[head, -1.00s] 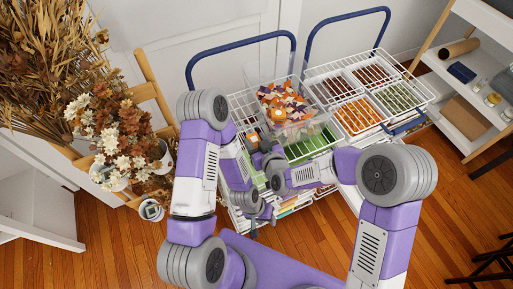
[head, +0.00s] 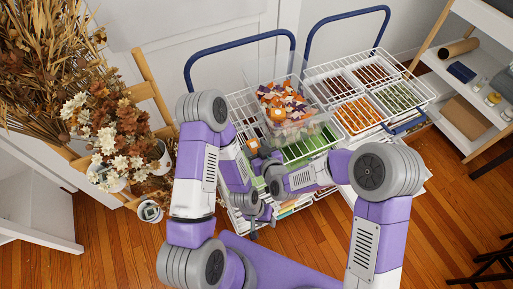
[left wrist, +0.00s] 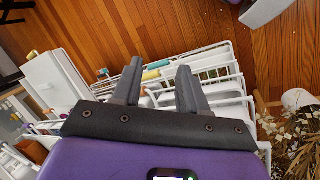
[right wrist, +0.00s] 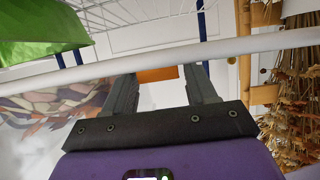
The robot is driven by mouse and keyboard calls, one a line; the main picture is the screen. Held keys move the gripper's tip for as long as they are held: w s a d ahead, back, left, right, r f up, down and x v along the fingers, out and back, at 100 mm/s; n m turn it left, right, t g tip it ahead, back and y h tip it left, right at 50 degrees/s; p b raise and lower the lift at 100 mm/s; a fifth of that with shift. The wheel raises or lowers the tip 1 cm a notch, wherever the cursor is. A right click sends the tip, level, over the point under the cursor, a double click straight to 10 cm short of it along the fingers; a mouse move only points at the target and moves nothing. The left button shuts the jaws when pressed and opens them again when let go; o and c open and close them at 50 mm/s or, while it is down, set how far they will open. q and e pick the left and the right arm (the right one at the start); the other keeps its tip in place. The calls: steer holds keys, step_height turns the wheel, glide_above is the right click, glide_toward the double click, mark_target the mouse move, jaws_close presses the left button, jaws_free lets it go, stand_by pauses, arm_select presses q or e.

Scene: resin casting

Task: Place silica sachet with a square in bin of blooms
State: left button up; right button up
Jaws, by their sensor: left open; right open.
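The bin of blooms (head: 312,132) is a clear container of orange, white and purple blooms in the left wire cart's upper basket. Its blooms also show, blurred, at left in the right wrist view (right wrist: 50,118). A small orange piece (head: 253,146) lies left of the bin; I cannot tell whether it is the sachet. My right gripper (head: 259,158) is open near it. An orange patch (right wrist: 157,75) shows between its fingers in the right wrist view, behind a white rail. My left gripper (head: 264,212) is open and empty, low at the cart's front. No square mark is readable.
A green item (head: 312,146) lies in the basket by the bin. A second wire cart (head: 425,92) with several filled trays stands right. Dried flowers (head: 110,125) stand left, shelves (head: 468,125) far right. White rails (right wrist: 120,66) cross close to my right fingers.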

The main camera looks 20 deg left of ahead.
steer(key=shift+r, duration=0.1)
steer(key=shift+d+r+p, duration=0.1)
steer(key=shift+r+p, duration=0.05)
steer(key=shift+p, duration=0.15)
steer(key=v, duration=1.1)
steer(key=shift+s+d+p, duration=0.25)
steer(key=shift+s+p, duration=0.05)
steer(key=shift+p, duration=0.1)
